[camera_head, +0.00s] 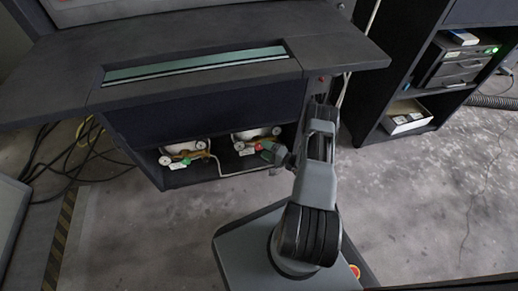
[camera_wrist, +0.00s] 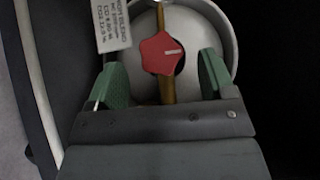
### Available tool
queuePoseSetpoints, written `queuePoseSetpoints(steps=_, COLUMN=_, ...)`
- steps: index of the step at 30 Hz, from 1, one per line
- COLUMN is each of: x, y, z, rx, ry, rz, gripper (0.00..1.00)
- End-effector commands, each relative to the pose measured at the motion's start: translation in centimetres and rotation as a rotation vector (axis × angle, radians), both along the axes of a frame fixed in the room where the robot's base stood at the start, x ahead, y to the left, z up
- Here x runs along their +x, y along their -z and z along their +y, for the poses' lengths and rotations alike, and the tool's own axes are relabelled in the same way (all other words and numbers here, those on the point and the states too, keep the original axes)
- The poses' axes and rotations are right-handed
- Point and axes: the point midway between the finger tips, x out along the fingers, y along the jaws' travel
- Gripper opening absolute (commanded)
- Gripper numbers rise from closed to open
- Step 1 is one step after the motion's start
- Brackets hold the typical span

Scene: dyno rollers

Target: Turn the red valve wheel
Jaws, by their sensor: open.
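The red valve wheel (camera_wrist: 160,54) is a small lobed knob with a pale line on it, in the upper middle of the wrist view. It sits on a brass pipe (camera_wrist: 167,90) in front of a round, light grey vessel (camera_wrist: 215,28). My gripper (camera_wrist: 160,75) is open, with one green finger on each side below the wheel and a gap to it on both sides. In the head view the red wheel (camera_head: 258,145) shows as a small spot beside my gripper (camera_head: 268,150), at the right-hand unit in the low shelf. My arm hides part of that area.
A printed tag (camera_wrist: 112,22) hangs left of the wheel. A second unit with a green knob (camera_head: 186,161) stands left on the same shelf. The dark desk top (camera_head: 200,30) overhangs the shelf. A pale hose (camera_head: 240,173) runs along the shelf front.

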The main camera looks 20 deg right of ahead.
Motion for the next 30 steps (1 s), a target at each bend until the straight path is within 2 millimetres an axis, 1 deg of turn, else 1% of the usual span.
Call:
queuePoseSetpoints(steps=3, x=1.4, y=0.2, z=1.0, rx=0.0, ry=-0.004, rz=-0.001, gripper=0.76)
queuePoseSetpoints(steps=9, x=2.7, y=0.1, z=1.8, rx=0.0, ry=-0.001, rz=-0.001, gripper=0.76)
queuePoseSetpoints(steps=21, x=3.0, y=0.0, z=2.0, rx=0.001, ry=-0.001, rz=-0.001, gripper=0.76)
queuePoseSetpoints(steps=30, x=3.0, y=0.0, z=2.0, rx=0.001, ry=-0.001, rz=-0.001, gripper=0.47)
